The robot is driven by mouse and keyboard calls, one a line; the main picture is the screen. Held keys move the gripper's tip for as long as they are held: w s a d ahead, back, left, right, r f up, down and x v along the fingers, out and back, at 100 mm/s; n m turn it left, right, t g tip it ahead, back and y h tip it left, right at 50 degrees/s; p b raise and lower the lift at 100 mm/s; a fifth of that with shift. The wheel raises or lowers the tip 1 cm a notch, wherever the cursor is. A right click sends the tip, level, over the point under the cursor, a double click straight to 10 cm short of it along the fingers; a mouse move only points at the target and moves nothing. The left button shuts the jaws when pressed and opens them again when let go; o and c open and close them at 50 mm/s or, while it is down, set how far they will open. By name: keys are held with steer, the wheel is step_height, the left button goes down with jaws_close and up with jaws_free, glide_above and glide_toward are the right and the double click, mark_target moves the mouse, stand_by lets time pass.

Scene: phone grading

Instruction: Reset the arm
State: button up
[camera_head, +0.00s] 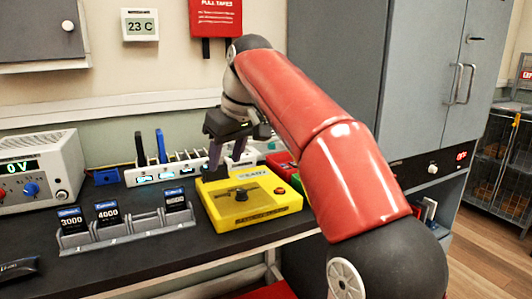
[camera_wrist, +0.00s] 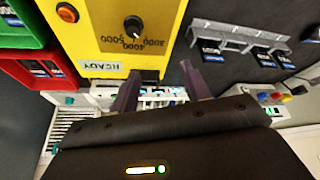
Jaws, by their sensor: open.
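My gripper (camera_head: 226,153) is at the end of my red arm, above the back of the dark bench top. Its two fingers point down and stand apart with nothing seen between them. The fingers also show in the wrist view (camera_wrist: 160,92), spread in front of a white rack. A yellow tester box (camera_head: 243,213) with a black knob and an orange button sits just in front of and below my gripper.
A grey slotted holder (camera_head: 135,230) with several dark battery cards stands left of the yellow box. A white rack (camera_head: 178,173) stands behind. A power supply (camera_head: 40,172) reads 0 V at far left. Red (camera_wrist: 27,70) and green (camera_wrist: 20,25) bins sit beside the box.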

steer(key=s+d+f+m+t+h, duration=0.1)
steer(key=s+d+f+m, duration=0.25)
steer(key=s+d, duration=0.35)
steer(key=s+d+f+m+t+h, duration=0.1)
steer(key=s+d+f+m, duration=0.1)
steer(key=s+d+f, duration=0.5)
steer(key=s+d+f+m+h, duration=0.1)
steer(key=s+d+f+m, duration=0.3)
steer(key=s+d+f, duration=0.5)
step_height(320, 180, down, 3)
steer(key=s, duration=0.3)
steer(key=shift+d, duration=0.25)
steer(key=shift+w, duration=0.1)
